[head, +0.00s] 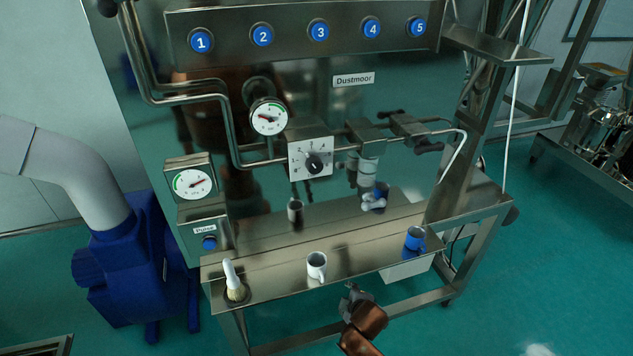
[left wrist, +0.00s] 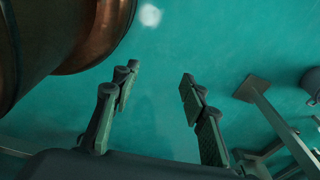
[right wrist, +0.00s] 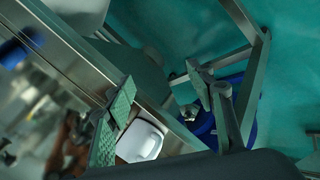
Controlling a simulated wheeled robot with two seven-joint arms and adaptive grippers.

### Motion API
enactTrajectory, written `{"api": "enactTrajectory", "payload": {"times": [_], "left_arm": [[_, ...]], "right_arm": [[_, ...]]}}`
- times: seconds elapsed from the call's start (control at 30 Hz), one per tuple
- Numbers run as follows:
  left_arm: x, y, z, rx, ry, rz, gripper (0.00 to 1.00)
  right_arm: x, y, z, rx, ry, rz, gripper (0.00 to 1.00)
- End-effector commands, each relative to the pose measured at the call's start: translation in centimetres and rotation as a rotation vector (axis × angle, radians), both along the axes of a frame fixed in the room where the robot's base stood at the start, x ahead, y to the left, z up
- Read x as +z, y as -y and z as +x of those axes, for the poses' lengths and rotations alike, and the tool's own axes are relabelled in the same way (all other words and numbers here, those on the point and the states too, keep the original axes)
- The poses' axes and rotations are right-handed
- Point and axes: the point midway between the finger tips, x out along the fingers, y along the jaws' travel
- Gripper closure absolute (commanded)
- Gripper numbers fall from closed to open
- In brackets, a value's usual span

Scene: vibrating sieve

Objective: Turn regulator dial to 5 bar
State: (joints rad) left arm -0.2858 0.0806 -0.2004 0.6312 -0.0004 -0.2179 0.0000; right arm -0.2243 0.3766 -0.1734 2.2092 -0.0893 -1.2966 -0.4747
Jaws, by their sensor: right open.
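The regulator dial (head: 314,164) is a black knob on a square white plate with small marks, mounted on the pipework of the steel machine. Its pointer setting is too small to read. A round pressure gauge (head: 269,117) with a green band and a red mark sits above it to the left. My right gripper (head: 353,294) is open and empty in front of the shelf, below and apart from the dial. In the right wrist view its fingers (right wrist: 168,105) are spread. My left gripper (left wrist: 157,95) is open and empty over the green floor, outside the head view.
A steel shelf (head: 280,268) holds a brush (head: 233,282), a white mug (head: 316,266) and a blue mug (head: 415,239). A second gauge (head: 192,183) and blue button (head: 209,243) stand left. Numbered blue buttons line the top panel (head: 290,33). Pipes and valves flank the dial.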

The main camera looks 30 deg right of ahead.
Motion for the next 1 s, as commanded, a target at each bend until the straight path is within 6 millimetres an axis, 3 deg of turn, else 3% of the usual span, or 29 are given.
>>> {"api": "enactTrajectory", "payload": {"times": [0.03, 0.17, 0.4, 0.6, 0.7, 0.77, 1.0], "left_arm": [[0.4, 0.0, -0.3, 0.001, -0.004, 0.0, 0.6], [0.9, -0.1, -1.3, 0.003, -0.017, 0.001, 0.6], [0.9, -0.2, -3.2, 0.008, -0.041, 0.003, 0.6], [1.0, -0.2, -2.6, 0.007, -0.035, 0.002, 0.6], [1.1, -0.1, -2.0, 0.006, -0.027, 0.002, 0.6], [1.2, -0.1, -1.8, 0.005, -0.023, 0.002, 0.6], [1.6, -0.1, -1.5, 0.004, -0.019, 0.001, 0.6]], "right_arm": [[3.0, -0.3, 0.0, 0.019, 0.024, -0.02, 0.5], [10.9, -0.7, 0.7, 0.107, 0.096, -0.128, 0.5], [26.7, -1.2, 6.7, 0.387, 0.274, -0.601, 0.5], [39.0, -2.7, 8.9, 0.524, 0.382, -1.022, 0.5], [42.8, -3.3, 9.0, 0.552, 0.406, -1.161, 0.5], [44.0, -3.5, 9.1, 0.559, 0.411, -1.209, 0.5], [44.8, -3.1, 11.5, 0.563, 0.412, -1.24, 0.5]]}}
